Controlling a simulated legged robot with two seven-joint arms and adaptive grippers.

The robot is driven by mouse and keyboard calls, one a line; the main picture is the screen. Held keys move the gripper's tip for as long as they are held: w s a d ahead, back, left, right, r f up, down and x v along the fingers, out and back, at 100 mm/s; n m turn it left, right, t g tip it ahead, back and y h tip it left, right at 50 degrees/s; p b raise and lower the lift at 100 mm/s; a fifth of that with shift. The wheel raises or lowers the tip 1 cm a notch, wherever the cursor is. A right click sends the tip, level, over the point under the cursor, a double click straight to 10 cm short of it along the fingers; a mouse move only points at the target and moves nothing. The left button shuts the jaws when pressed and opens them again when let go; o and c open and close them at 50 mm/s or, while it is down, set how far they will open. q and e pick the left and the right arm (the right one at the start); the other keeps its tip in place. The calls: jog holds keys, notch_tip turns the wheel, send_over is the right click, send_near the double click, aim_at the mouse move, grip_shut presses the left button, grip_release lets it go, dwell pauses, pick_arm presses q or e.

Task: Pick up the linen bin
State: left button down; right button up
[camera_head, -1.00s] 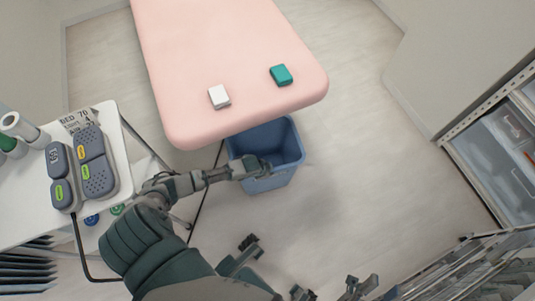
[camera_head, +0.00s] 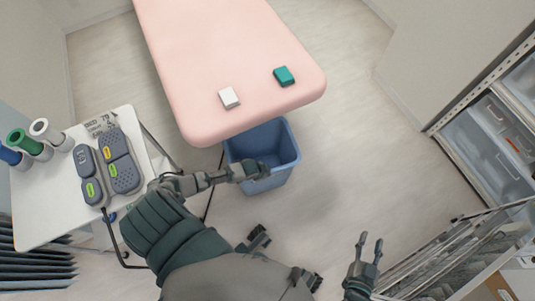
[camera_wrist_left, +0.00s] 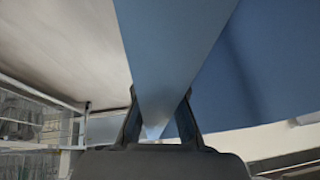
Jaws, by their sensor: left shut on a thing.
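The linen bin (camera_head: 277,178) is a blue, open-topped bin on the floor by the end of the pink couch, partly under its edge. It looks upright and its inside looks empty. My left gripper (camera_head: 262,169) is at the bin's near rim. In the left wrist view, its fingers (camera_wrist_left: 159,118) are shut on the bin's blue wall (camera_wrist_left: 240,75), one on each side. My right gripper (camera_head: 371,248) is in the lower right of the head view, apart from the bin, with its fingers spread and nothing between them.
The pink couch (camera_head: 225,50) carries a white box (camera_head: 229,98) and a green box (camera_head: 284,76). A white trolley (camera_head: 50,205) with handsets and rolls stands left. Shelving with drawers (camera_head: 490,150) lines the right. The floor right of the bin is clear.

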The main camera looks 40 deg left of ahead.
pick_arm(q)
jog(key=s+d+r+p, duration=0.1)
jog(key=s+p, duration=0.4)
jog(key=s, duration=0.4)
pick_arm(e)
jog(key=s+d+f+g+h, duration=0.1)
jog(key=s+d+f+g, duration=0.2)
jog(key=s+g, duration=0.3)
jog(key=s+d+f+g+h, duration=0.2)
jog(key=s+d+f+g, duration=0.1)
jog(key=s, duration=0.7)
jog(key=f+g, duration=0.1)
jog(key=g, duration=0.1)
jog(key=shift+s+f+g, duration=0.4)
